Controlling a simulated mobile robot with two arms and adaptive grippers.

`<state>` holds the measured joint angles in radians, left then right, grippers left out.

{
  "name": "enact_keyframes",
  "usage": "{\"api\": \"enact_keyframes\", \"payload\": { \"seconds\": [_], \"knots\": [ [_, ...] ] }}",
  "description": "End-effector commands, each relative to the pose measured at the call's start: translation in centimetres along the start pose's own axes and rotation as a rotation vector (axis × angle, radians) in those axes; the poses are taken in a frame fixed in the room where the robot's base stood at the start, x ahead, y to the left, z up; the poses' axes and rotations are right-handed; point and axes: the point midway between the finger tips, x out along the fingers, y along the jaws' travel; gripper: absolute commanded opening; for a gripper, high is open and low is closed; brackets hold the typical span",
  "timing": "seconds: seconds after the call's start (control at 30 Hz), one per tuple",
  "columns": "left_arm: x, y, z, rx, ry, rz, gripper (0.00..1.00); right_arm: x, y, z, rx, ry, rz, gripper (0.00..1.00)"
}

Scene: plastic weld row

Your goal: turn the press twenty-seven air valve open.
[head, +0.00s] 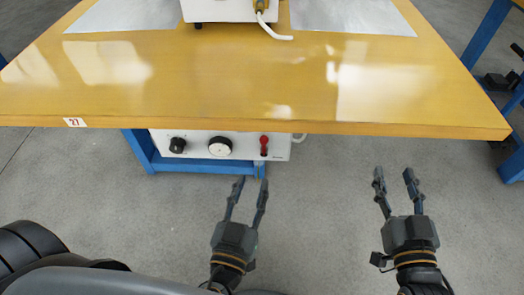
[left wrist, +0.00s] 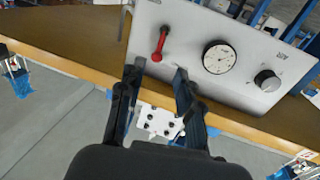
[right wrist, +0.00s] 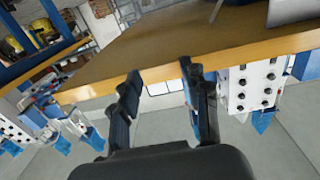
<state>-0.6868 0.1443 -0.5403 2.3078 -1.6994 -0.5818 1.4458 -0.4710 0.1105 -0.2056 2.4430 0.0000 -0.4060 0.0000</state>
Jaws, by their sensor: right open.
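The air valve is a small red lever (head: 264,140) at the right end of a white control panel (head: 200,151) under the table's front edge. In the left wrist view the red lever (left wrist: 160,42) points roughly along the picture's vertical, slightly tilted. My left gripper (head: 252,183) is open and empty, just in front of and below the lever. Its fingertips (left wrist: 157,73) lie on either side of the lever's line in the left wrist view, seemingly short of it. My right gripper (head: 394,174) is open and empty, further right in front of the table.
The panel also carries a round gauge (head: 220,147) and a black knob (head: 177,145). The wooden tabletop (head: 300,90) overhangs the panel and bears a label 27 (head: 75,122). A white machine (head: 230,10) stands on it. The grey floor in front is clear.

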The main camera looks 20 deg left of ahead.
Motion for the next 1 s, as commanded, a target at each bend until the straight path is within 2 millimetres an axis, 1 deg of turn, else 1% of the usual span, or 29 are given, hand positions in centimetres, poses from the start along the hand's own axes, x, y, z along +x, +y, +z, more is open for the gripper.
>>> {"api": "enact_keyframes", "payload": {
  "seconds": [0.03,0.1,0.27,0.4,0.6,0.8,1.0],
  "knots": [
    [0.8,0.0,-0.3,0.001,0.003,-0.003,0.35,-0.2,0.2,0.7,-0.001,-0.055,0.004,0.46],
    [1.7,0.0,-0.4,-0.001,0.003,-0.002,0.35,-0.5,0.4,2.1,-0.002,-0.132,0.008,0.46],
    [3.6,0.0,-0.3,0.001,0.002,-0.002,0.35,-1.7,0.8,5.2,-0.003,-0.304,0.018,0.46],
    [5.4,0.0,-0.3,0.001,0.002,0.000,0.35,-3.2,1.2,7.7,-0.003,-0.456,0.027,0.46],
    [7.8,0.0,-0.2,0.002,0.002,-0.001,0.35,-5.8,1.7,10.5,-0.002,-0.648,0.040,0.46],
    [9.2,0.0,-0.1,0.001,0.000,0.000,0.35,-7.7,1.9,12.1,0.001,-0.763,0.047,0.46],
    [9.7,0.0,0.0,0.000,-0.001,0.000,0.35,-8.3,1.9,12.6,0.001,-0.796,0.049,0.46]
  ]
}}
